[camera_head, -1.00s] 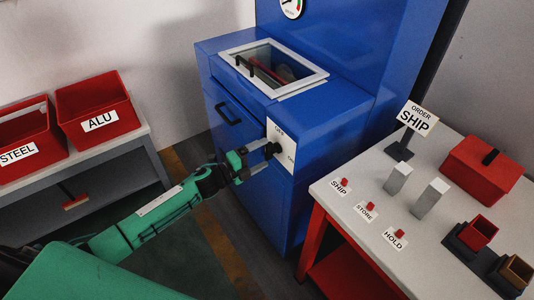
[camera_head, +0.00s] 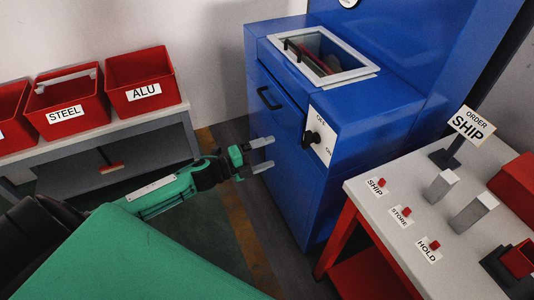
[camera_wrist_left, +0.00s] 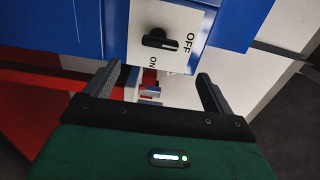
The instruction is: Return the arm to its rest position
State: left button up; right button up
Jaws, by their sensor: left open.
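My left arm (camera_head: 165,192) is green and reaches in from the left in the head view. Its gripper (camera_head: 264,156) is open and empty, in front of the blue machine (camera_head: 287,130) and apart from it. The machine's black rotary switch (camera_head: 311,138) sits on a white plate marked OFF and ON, to the right of the gripper. In the left wrist view the switch (camera_wrist_left: 160,40) is ahead of the open fingers (camera_wrist_left: 157,88), with nothing between them touching it. My right gripper is not in view.
Red bins marked STEEL (camera_head: 66,104) and ALU (camera_head: 143,82) stand on a shelf at the left. A white table (camera_head: 400,215) at the right holds SHIP, STORE and HOLD buttons, metal blocks (camera_head: 472,213), an ORDER SHIP sign (camera_head: 470,124) and a red box (camera_head: 515,185).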

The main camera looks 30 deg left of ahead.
pick_arm(q)
jog(key=s+a+f+n+y, duration=0.1)
jog(key=a+f+n+y, duration=0.25)
jog(key=f, duration=0.65)
jog(key=a+f+n+y, duration=0.3)
jog(key=f+n, duration=0.2)
jog(key=f, duration=0.4)
jog(key=s+a+f+n+g+y, duration=0.1)
jog(key=s+f+n+g+y, duration=0.15)
jog(key=s+f, duration=0.4)
jog(key=s+a+f+n+g+y, duration=0.1)
jog(key=s+a+f+n, duration=0.15)
jog(key=f, duration=0.75)
jog(key=s+d+f+n+g+y, duration=0.1)
jog(key=s+d+f+n+g, duration=0.15)
jog(key=s+f, duration=0.45)
jog(key=s+d+f+n+g, duration=0.1)
jog(key=s+f+n, duration=0.2)
jog(key=s+f, duration=0.4)
jog(key=s+d+f+n+g, duration=0.1)
jog(key=s+d+f+g, duration=0.1)
jog(key=s, duration=0.6)
jog(key=s+d+f+n+g, duration=0.1)
jog(key=s+d+f+g, duration=0.1)
jog(key=s, duration=0.6)
jog(key=s+d+f+n+g, duration=0.2)
jog(key=s+d+f, duration=0.2)
jog(key=s, duration=0.4)
jog(key=shift+s, duration=0.2)
jog(key=shift+w+f, duration=0.1)
